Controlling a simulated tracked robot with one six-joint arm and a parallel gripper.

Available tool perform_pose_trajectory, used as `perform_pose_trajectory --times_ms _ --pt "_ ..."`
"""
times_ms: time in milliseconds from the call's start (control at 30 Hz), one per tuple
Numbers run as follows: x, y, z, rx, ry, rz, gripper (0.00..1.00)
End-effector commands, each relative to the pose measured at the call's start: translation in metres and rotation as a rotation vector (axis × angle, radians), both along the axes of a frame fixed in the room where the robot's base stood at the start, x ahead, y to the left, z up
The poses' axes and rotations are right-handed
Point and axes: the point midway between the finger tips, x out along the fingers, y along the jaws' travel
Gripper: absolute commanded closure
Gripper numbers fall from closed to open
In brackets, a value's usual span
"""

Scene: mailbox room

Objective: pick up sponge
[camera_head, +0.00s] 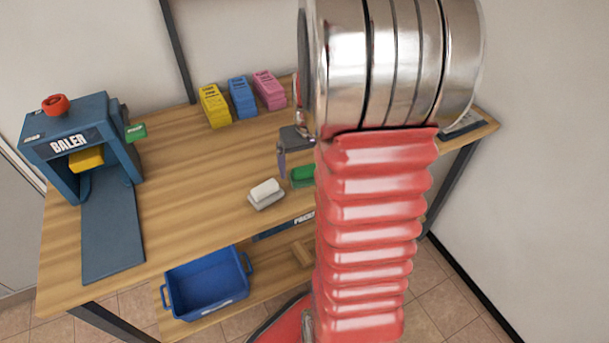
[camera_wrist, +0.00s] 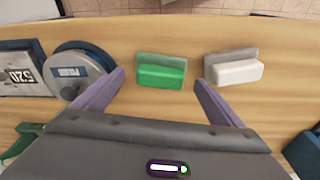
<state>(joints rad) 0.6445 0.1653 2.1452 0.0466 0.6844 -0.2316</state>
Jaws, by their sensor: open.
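A green block (camera_head: 302,174) sits on a tray on the wooden table, partly hidden by my arm. It also shows in the wrist view (camera_wrist: 161,76), just beyond and between my fingertips. A white block (camera_head: 264,189) sits on a grey tray to its left; in the wrist view it is right of the green one (camera_wrist: 233,72). I cannot tell for certain which block is the sponge. My gripper (camera_wrist: 159,78) is open, its purple fingers spread and empty. In the head view one finger (camera_head: 281,160) shows above the table beside the green block.
A blue baler (camera_head: 75,140) with a yellow block inside stands at the left. Yellow, blue (camera_head: 242,97) and pink stacks stand at the back. A blue bin (camera_head: 207,284) is on the lower shelf. A round grey device (camera_wrist: 78,72) lies left in the wrist view.

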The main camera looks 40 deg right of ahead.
Motion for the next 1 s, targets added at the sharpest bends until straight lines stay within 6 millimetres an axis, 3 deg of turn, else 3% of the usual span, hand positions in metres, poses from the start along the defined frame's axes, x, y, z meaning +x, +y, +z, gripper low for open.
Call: perform_pose_trajectory --times_ms 233,767,1000 --pt "0.003 -0.001 -0.024 0.000 0.001 0.000 0.09" --pt "0.003 -0.001 -0.024 0.000 0.000 0.001 0.09" --pt "0.004 -0.001 -0.024 0.000 0.000 0.001 0.24"
